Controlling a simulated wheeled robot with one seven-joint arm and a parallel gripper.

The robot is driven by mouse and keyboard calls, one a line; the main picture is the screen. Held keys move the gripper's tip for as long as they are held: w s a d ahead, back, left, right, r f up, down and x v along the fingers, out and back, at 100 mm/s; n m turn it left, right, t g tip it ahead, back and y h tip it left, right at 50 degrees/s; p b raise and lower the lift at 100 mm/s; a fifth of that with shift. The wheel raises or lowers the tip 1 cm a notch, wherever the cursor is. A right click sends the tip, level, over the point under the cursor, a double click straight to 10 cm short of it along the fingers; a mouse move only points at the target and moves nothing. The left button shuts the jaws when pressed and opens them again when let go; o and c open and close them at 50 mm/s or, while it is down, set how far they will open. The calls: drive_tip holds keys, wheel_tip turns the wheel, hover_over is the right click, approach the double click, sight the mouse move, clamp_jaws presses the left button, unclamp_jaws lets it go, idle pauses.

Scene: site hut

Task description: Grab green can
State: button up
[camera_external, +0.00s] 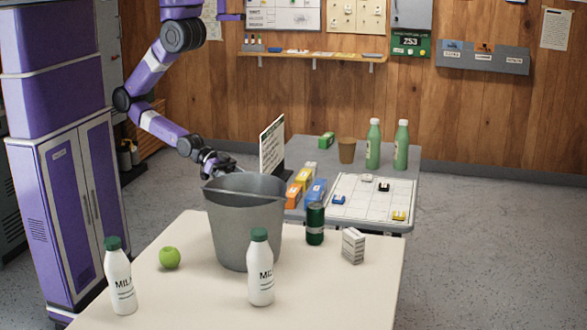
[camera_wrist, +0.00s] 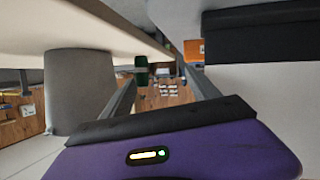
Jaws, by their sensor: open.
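The dark green can (camera_external: 315,226) stands upright on the cream table, to the right of the grey bucket (camera_external: 240,235). The can also shows in the wrist view (camera_wrist: 141,68), close to the left fingertip in the picture and apart from my palm. My gripper (camera_external: 216,163) is behind the bucket's rim in the external view, partly hidden by it. In the wrist view my gripper (camera_wrist: 160,77) is open, its two fingers spread with nothing held between them.
The cream table (camera_external: 345,300) also holds two milk bottles (camera_external: 120,276) (camera_external: 261,268), a green apple (camera_external: 169,258) and a small white box (camera_external: 353,246). Behind, a grey table (camera_external: 405,155) bears green bottles (camera_external: 373,146), a brown cup (camera_external: 346,151), coloured boxes and a white board.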

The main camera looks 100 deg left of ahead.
drive_tip(key=w+d+f+m+h, duration=0.15)
drive_tip(key=w+d, duration=0.45)
drive_tip(key=w, duration=0.7)
drive_tip(key=m+g+h, duration=0.1)
drive_tip(key=m, duration=0.2)
approach(322, 219)
drive_tip(key=x, duration=0.2)
drive_tip(key=shift+g, duration=0.3)
drive_tip(key=shift+r+p+x, duration=0.15)
drive_tip(key=shift+p+x, duration=0.2)
drive_tip(key=shift+x, duration=1.7)
drive_tip(key=shift+r+p+x, duration=0.15)
drive_tip(key=shift+p+x, duration=0.15)
drive_tip(key=shift+x, duration=1.7)
drive_tip(key=shift+d, duration=0.1)
clamp_jaws()
